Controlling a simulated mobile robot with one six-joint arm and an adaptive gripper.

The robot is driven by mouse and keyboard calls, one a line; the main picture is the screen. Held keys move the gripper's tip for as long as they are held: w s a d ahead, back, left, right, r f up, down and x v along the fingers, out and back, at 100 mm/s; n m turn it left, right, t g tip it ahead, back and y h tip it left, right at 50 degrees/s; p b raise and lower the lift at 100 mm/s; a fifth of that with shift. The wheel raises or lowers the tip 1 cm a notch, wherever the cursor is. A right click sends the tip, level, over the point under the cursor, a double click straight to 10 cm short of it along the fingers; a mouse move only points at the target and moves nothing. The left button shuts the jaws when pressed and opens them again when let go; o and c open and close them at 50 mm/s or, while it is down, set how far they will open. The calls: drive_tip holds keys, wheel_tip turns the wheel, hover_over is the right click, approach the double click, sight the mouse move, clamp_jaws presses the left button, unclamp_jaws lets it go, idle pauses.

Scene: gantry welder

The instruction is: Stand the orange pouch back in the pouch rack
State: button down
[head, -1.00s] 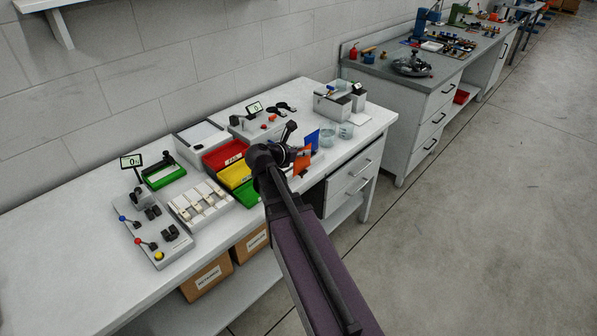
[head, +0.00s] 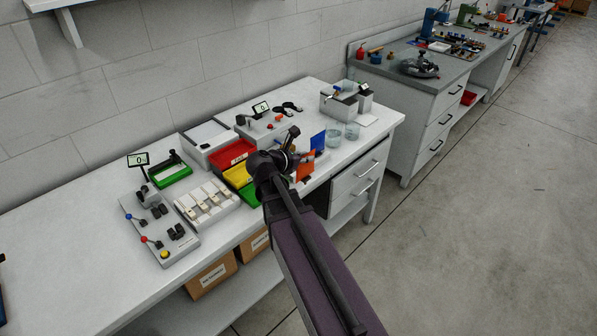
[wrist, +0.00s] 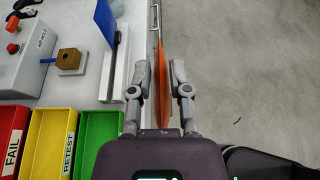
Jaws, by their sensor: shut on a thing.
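The orange pouch (head: 305,166) shows just beyond my arm's end in the head view. In the wrist view the orange pouch (wrist: 159,75) is seen nearly edge-on between the two fingers of my gripper (wrist: 159,80), which is shut on it. It is over the bench's front edge. A blue pouch (wrist: 106,20) stands in the pale pouch rack (wrist: 116,70), left of my gripper; the blue pouch also shows in the head view (head: 318,141). My arm hides much of the rack in the head view.
Red (wrist: 12,135), yellow (wrist: 54,140) and green (wrist: 97,140) bins lie left of my gripper. A small wooden block (wrist: 69,59) sits left of the rack. Open floor (wrist: 250,70) lies to the right.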

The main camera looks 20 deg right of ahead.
drive_tip(key=shift+s+a+r, duration=0.2)
drive_tip(key=shift+s+a, duration=0.5)
drive_tip(key=shift+s, duration=0.05)
drive_tip(key=w+d, duration=0.2)
drive_tip(key=w, duration=0.5)
drive_tip(key=w+d+f+b, duration=0.1)
drive_tip(key=w+d, duration=0.2)
drive_tip(key=w, duration=0.4)
drive_tip(key=shift+f, duration=0.2)
drive_tip(key=shift+w+d+f+b, duration=0.1)
drive_tip(key=shift+w+f+b, duration=0.2)
drive_tip(key=shift+f+b, duration=0.65)
drive_tip(key=shift+w+d+f+b, duration=0.1)
drive_tip(key=shift+w+f+b, duration=0.15)
drive_tip(key=shift+f+b, duration=0.65)
drive_tip(key=shift+f+b, duration=0.6)
drive_tip(key=shift+b, duration=0.05)
